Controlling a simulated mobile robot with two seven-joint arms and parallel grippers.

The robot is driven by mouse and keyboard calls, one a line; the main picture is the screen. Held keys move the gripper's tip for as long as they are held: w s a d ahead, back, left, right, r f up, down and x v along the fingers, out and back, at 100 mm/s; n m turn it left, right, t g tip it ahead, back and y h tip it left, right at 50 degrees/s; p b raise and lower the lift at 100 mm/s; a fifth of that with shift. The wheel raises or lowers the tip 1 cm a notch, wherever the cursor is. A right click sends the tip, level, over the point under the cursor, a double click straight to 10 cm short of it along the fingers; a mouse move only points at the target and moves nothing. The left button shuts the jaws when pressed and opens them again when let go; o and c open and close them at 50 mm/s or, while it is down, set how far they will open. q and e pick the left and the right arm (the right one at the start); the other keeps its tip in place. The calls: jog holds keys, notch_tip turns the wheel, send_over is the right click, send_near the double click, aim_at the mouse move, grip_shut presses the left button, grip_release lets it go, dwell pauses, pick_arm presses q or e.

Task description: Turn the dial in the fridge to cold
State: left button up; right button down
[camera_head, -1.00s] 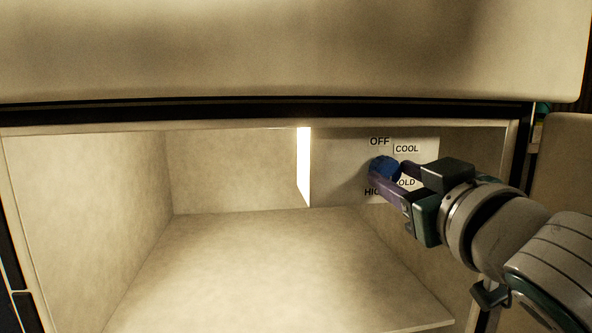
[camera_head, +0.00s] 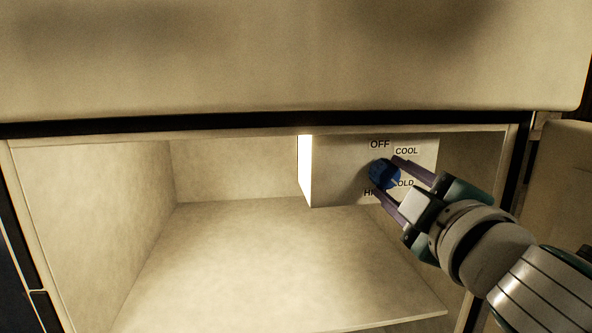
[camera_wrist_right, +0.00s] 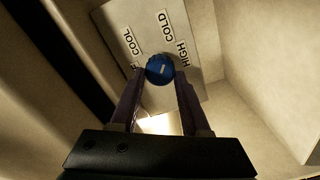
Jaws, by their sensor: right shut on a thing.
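The blue round dial (camera_head: 384,173) sits on the front of a pale control box (camera_head: 340,172) in the upper right of the fridge interior. Around it are the labels OFF, COOL, COLD and HIGH, with HIGH partly hidden in the head view. My right gripper (camera_head: 386,178) is shut on the dial, one finger on each side. The wrist view also shows the dial (camera_wrist_right: 159,69) between the fingertips, with a short white mark on its face. I cannot tell exactly which label the mark points to. My left gripper is not in view.
A lit panel (camera_head: 305,168) glows at the box's left side. The fridge shelf (camera_head: 270,260) is bare, with free room left of the box. A large pale door or panel (camera_head: 290,60) overhangs the opening, and a side wall closes the right.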

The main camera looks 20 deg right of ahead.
jog(key=shift+n, duration=0.8)
jog(key=shift+c, duration=1.9)
grip_release()
